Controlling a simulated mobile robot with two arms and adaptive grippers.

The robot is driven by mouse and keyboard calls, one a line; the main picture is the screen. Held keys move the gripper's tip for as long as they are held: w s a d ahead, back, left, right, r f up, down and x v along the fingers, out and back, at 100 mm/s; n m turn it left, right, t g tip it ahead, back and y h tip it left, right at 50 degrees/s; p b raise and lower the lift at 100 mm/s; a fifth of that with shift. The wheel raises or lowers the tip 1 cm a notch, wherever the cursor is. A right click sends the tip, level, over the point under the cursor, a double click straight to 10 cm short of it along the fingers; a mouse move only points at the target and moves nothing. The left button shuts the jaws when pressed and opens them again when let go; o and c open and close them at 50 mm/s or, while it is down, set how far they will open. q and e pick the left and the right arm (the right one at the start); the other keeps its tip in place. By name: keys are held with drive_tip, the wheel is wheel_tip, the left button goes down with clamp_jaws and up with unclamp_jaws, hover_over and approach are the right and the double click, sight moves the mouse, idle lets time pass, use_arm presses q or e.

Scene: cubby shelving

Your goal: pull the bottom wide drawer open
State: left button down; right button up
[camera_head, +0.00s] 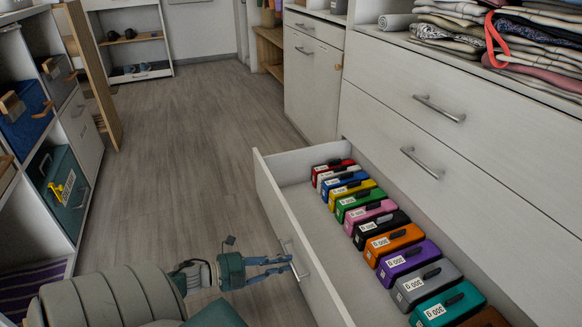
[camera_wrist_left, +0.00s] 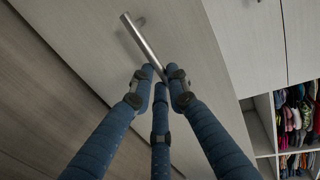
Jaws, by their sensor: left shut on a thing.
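The bottom wide drawer (camera_head: 270,190) stands pulled out from the white cabinet in the head view, its inside exposed. A row of several coloured weight blocks (camera_head: 365,213) lies along it. My left gripper (camera_head: 288,262) reaches the drawer's front from the left and is shut on its metal bar handle (camera_head: 299,266). In the left wrist view, the blue fingers (camera_wrist_left: 161,76) close around the lower end of the bar handle (camera_wrist_left: 143,45). The part of the handle between the fingertips is hidden. My right gripper is not in view.
Closed drawers with bar handles (camera_head: 438,108) sit above the open one. Folded clothes (camera_head: 490,35) lie on top. A shelf with bins (camera_head: 65,190) stands at the left. The wooden floor (camera_head: 185,150) between is clear.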

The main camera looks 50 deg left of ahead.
use_arm(q)
drive_tip(key=shift+s, duration=0.45)
drive_tip(key=c, duration=1.7)
unclamp_jaws()
drive_tip(key=shift+o, duration=0.2)
drive_tip(key=shift+a, duration=0.1)
drive_tip(key=v, duration=1.2)
drive_tip(key=shift+f, duration=0.1)
